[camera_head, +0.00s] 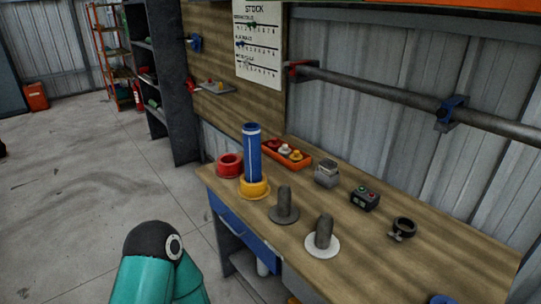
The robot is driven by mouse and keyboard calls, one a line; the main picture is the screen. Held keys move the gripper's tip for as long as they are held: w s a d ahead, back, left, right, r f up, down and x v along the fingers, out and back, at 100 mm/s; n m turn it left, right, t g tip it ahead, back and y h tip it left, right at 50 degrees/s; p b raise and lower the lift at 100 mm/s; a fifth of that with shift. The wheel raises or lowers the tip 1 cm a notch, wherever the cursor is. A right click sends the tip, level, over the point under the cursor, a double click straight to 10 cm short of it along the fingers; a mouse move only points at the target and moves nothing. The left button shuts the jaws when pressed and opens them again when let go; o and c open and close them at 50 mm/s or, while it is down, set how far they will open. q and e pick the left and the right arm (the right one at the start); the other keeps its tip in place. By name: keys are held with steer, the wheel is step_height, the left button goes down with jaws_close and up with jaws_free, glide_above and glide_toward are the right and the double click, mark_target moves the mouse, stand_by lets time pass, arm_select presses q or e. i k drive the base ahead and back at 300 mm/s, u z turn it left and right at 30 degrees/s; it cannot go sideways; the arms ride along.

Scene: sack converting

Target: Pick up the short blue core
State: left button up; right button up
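A blue cylinder (252,155), which looks like a core, stands upright in a yellow flanged ring (254,187) near the left end of the workbench. I cannot tell whether it is the short one. Part of another blue thing (442,299) shows at the bottom edge on the right; it is cut off, so I cannot tell what it is. A teal arm link of mine with a black joint shows at the bottom left, apart from the bench. Neither of my grippers is in view.
On the wooden workbench (400,262) stand a red ring (230,165), a dark peg on a round base (284,204), another on a white disc (322,246), an orange tray (300,162), a metal weight (326,173), a button box (365,198) and a black collar (403,228).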

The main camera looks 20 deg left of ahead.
mark_target(251, 138)
steer(key=u, duration=2)
steer(key=i, duration=0.1)
steer(key=z, duration=3.1)
steer(key=k, duration=1.25)
steer(key=z, duration=6)
steer(key=k, duration=0.15)
steer(key=z, duration=4.2)
steer(key=i, duration=1.35)
